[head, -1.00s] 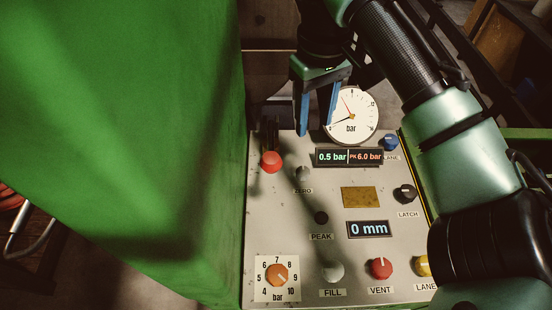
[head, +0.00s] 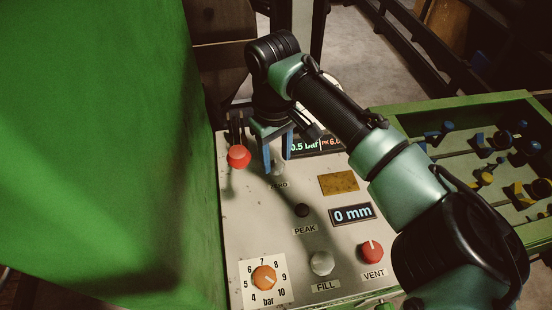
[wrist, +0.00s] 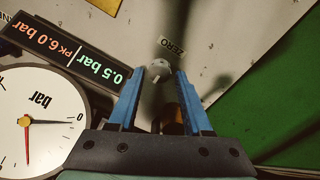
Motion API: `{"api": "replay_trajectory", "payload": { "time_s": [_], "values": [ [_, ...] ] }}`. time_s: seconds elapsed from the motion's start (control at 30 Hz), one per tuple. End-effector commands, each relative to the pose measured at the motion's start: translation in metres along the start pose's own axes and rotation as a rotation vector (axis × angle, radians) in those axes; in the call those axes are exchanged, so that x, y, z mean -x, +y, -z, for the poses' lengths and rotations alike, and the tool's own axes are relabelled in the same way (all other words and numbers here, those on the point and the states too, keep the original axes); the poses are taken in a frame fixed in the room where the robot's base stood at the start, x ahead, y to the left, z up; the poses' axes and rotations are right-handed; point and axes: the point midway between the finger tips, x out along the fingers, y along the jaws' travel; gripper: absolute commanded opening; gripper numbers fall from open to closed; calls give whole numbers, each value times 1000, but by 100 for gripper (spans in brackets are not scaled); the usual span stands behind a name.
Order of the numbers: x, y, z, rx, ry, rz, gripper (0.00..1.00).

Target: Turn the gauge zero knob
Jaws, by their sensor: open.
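The gauge zero knob (head: 279,169) is a small grey knob on the panel above the ZERO label, partly hidden by my fingers in the head view. In the wrist view the knob (wrist: 158,70) shows between the fingertips with a pale pointer line. My gripper (head: 277,164) has two blue fingers and is open. In the wrist view its fingertips (wrist: 160,74) lie on either side of the knob. I cannot tell whether they touch it.
A red button (head: 238,156) stands left of the gripper. The pressure display (head: 318,145) reads 0.5 bar, partly behind my arm. The PEAK button (head: 302,210), FILL knob (head: 322,263) and VENT knob (head: 372,251) are lower. A green wall (head: 100,150) closes the left side.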

Motion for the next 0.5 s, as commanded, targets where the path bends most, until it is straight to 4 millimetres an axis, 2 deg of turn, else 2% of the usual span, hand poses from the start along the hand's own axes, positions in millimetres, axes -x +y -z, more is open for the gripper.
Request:
{"api": "replay_trajectory", "payload": {
  "time_s": [0.2,0.5],
  "values": [
    [-18,0,0,0,-1,0,49],
    [-20,0,0,0,1,0,49]
  ]
}}
